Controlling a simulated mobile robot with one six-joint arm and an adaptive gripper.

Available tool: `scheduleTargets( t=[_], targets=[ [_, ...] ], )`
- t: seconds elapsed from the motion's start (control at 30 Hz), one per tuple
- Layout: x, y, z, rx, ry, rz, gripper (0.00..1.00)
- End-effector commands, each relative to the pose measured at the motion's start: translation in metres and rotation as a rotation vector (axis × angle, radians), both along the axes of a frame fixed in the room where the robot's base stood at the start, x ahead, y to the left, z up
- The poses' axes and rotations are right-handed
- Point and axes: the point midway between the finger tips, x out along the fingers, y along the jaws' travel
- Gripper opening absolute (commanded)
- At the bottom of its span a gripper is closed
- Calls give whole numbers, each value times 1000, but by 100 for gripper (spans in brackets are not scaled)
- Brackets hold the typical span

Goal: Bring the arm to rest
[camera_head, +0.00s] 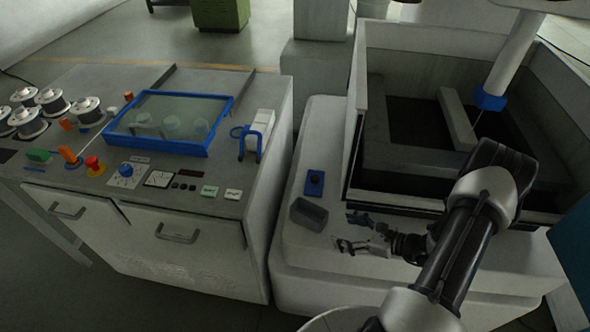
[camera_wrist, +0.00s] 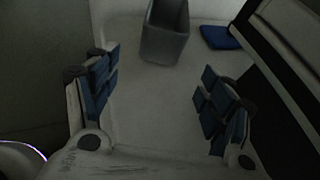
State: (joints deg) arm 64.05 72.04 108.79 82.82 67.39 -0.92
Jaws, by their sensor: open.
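My gripper (camera_head: 347,232) is over the front ledge of the white machine at the right, in front of its open tank. Its two fingers are spread apart with nothing between them. In the wrist view my gripper (camera_wrist: 155,92) shows blue-padded fingers at left and right, with the pale ledge surface between them. My arm reaches in from the lower right of the head view and bends at the elbow above the tank's front.
The tank (camera_head: 415,190) stands close behind. A control cabinet (camera_head: 190,262) with spools and a blue-framed cover (camera_head: 170,147) is at left.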

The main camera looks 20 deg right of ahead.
Motion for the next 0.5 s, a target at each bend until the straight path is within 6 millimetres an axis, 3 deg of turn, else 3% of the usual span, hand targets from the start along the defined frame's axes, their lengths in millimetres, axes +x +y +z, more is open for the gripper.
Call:
scheduleTargets(
  t=[0.17, 0.27, 0.37, 0.5],
  targets=[
    [1, 0, 1, -3, -1, 4, 75],
    [6, 5, 14, -29, -10, 49, 75],
    [15, 19, 44, -92, -30, 163, 75],
    [25, 56, 104, -233, -72, 410, 75]
  ],
)
